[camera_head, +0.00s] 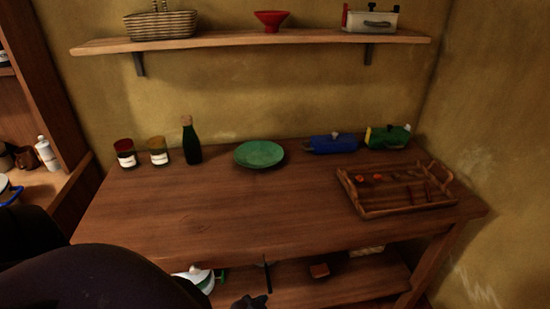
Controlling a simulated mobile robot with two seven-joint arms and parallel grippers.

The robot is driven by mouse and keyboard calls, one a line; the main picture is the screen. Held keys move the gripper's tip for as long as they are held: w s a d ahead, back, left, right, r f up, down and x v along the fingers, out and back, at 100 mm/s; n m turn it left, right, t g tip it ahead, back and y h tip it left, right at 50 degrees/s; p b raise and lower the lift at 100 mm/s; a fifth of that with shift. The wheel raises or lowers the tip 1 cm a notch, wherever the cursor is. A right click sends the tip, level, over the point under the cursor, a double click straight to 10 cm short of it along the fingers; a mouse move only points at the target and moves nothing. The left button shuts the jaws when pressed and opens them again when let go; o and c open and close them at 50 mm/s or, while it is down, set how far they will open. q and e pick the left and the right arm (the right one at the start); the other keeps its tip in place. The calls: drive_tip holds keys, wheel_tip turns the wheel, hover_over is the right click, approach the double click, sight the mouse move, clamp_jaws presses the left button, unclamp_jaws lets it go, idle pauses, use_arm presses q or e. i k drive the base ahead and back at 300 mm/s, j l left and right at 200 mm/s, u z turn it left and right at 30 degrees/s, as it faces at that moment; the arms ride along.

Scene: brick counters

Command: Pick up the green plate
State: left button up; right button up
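The green plate (259,154) is round and shallow. It lies on the wooden table near the wall, right of a dark green bottle, with clear tabletop in front of it. Nothing touches it. A large dark rounded part of my own arm fills the lower left corner. A small dark pronged shape at the bottom edge, below the table's front, may be the tip of my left gripper; it is cut off, so I cannot tell its opening. My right gripper is not visible.
Two jars (125,153) and a corked bottle (191,141) stand left of the plate. A blue item (330,144) and a green-yellow item (388,137) lie right. A wooden tray (400,208) sits front right. A wall shelf (250,40) hangs above.

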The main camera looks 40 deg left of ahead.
sight(256, 154)
drive_tip(key=i+l+u, duration=0.15)
drive_tip(key=l, duration=0.25)
drive_tip(key=i+l+u, duration=0.15)
drive_tip(key=i+l, duration=0.15)
drive_tip(key=l+u, duration=0.1)
drive_tip(key=u, duration=1.3)
